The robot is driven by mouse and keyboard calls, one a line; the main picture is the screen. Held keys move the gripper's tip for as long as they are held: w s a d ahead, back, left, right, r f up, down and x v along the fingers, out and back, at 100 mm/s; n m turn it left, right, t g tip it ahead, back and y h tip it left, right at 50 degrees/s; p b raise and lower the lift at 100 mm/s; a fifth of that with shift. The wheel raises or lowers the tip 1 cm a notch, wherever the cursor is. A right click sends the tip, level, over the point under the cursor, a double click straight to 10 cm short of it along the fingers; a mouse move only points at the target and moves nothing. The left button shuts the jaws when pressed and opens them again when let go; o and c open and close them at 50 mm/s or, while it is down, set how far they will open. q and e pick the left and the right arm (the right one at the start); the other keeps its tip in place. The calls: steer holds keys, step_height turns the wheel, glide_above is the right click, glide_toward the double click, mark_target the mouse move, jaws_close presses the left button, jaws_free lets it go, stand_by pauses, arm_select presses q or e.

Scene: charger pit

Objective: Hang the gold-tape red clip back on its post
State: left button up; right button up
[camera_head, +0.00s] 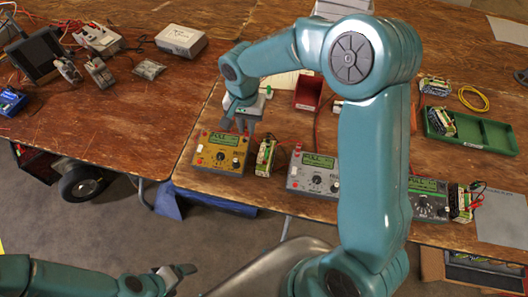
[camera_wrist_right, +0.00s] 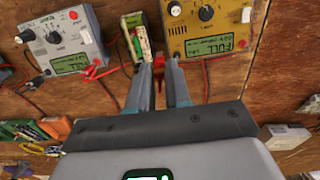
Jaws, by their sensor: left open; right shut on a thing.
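My right gripper (camera_head: 239,127) reaches down from above, just behind the yellow charger (camera_head: 221,153). In the right wrist view, my right gripper (camera_wrist_right: 160,76) is shut on a small red clip (camera_wrist_right: 159,82), mostly hidden between the fingers. Gold tape on it cannot be made out. The yellow charger (camera_wrist_right: 210,30) and a battery pack with a green label (camera_wrist_right: 145,38) lie just beyond the fingertips. No post can be told apart clearly. My left gripper (camera_head: 180,271) is open and empty, low over the floor, away from the table.
A grey charger (camera_head: 313,174) stands right of the battery pack (camera_head: 265,156), with red leads nearby. Another grey charger (camera_head: 430,200) stands further right. A red bin (camera_head: 308,92) and a green tray (camera_head: 488,134) sit further back. Loose cables lie around the chargers.

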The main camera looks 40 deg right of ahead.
steer(key=w+a+p, duration=0.3)
steer(key=w+a, duration=0.1)
steer(key=w, duration=0.3)
steer(key=w+a+p, duration=0.3)
steer(key=w+a, duration=0.1)
steer(key=w, duration=0.3)
steer(key=shift+w, duration=0.4)
steer(key=shift+f, duration=0.1)
steer(key=shift+f+b, duration=2.65)
steer(key=shift+f, duration=0.8)
steer(key=shift+f+b, duration=0.2)
steer(key=shift+b, duration=0.4)
